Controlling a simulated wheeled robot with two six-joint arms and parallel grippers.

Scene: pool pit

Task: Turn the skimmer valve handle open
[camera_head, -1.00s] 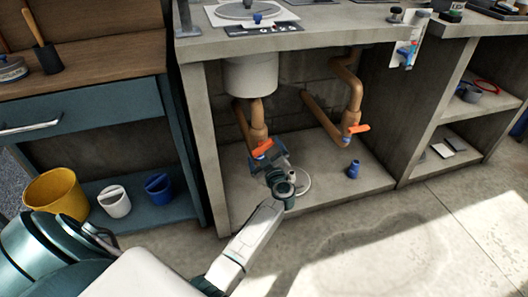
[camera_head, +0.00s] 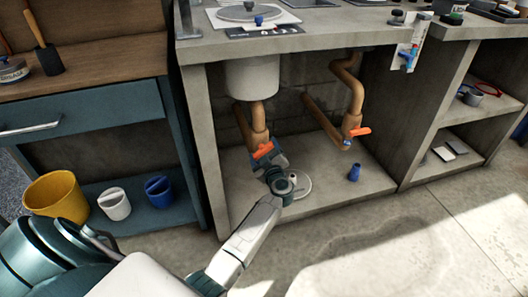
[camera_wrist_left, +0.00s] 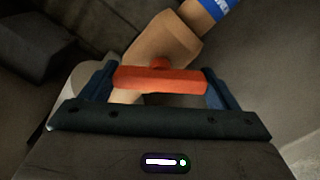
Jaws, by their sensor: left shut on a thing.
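An orange valve handle (camera_head: 263,151) sits on the copper-brown pipe (camera_head: 259,120) below the white round basin, under the counter. My left gripper (camera_head: 267,158) is shut on this handle. In the left wrist view, the orange handle (camera_wrist_left: 160,80) lies crosswise between the two blue fingers of the left gripper (camera_wrist_left: 160,88), with the brown valve body (camera_wrist_left: 163,42) behind it. A blue band (camera_wrist_left: 219,7) shows on the pipe; its lettering is cut off. My right gripper is out of view.
A second pipe to the right carries another orange handle (camera_head: 359,132). A small blue fitting (camera_head: 354,172) stands on the cabinet floor, and a white disc (camera_head: 301,186) lies beside my wrist. Concrete side walls (camera_head: 208,150) bound the opening. Yellow, white and blue buckets stand at left.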

